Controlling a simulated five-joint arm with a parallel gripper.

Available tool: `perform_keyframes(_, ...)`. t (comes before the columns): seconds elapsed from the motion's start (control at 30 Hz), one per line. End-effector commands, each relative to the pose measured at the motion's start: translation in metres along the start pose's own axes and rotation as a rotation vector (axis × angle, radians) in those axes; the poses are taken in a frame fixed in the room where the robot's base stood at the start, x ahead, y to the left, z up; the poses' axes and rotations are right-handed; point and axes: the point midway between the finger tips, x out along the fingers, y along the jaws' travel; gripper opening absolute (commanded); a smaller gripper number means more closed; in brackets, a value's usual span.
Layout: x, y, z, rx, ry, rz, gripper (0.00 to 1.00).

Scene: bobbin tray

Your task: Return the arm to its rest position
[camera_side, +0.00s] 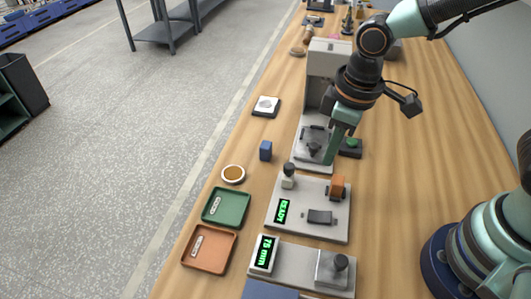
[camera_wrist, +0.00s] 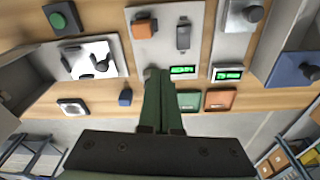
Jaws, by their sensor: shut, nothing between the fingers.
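My arm reaches over the wooden bench from the right in the side view. My gripper (camera_side: 335,147) points down with its green fingers together and nothing between them. It hangs near the grey press-like machine (camera_side: 325,60) and above the rear of the bench station with the "READY" display (camera_side: 283,210). In the wrist view my gripper (camera_wrist: 158,75) shows as closed green fingers in front of that station (camera_wrist: 165,48). How high the fingertips are above the bench is hard to tell.
A green tray (camera_side: 226,222), an orange tray (camera_side: 209,265), a round dish (camera_side: 233,174) and a blue block (camera_side: 265,151) stand along the left edge. A gauge with a green display (camera_side: 263,254) is in front. A green button box (camera_side: 351,147) stands close to my gripper.

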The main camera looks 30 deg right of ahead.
Motion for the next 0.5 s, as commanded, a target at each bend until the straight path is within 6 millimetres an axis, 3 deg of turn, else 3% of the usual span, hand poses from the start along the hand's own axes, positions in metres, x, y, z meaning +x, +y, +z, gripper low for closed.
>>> perform_keyframes(0.03,-0.016,0.018,0.002,0.069,0.046,0.013,0.0)
perform_keyframes(0.2,-0.059,0.067,0.018,0.274,0.172,0.062,0.0)
perform_keyframes(0.4,-0.098,0.107,0.047,0.477,0.297,0.126,0.0)
perform_keyframes(0.5,-0.109,0.118,0.058,0.54,0.335,0.15,0.0)
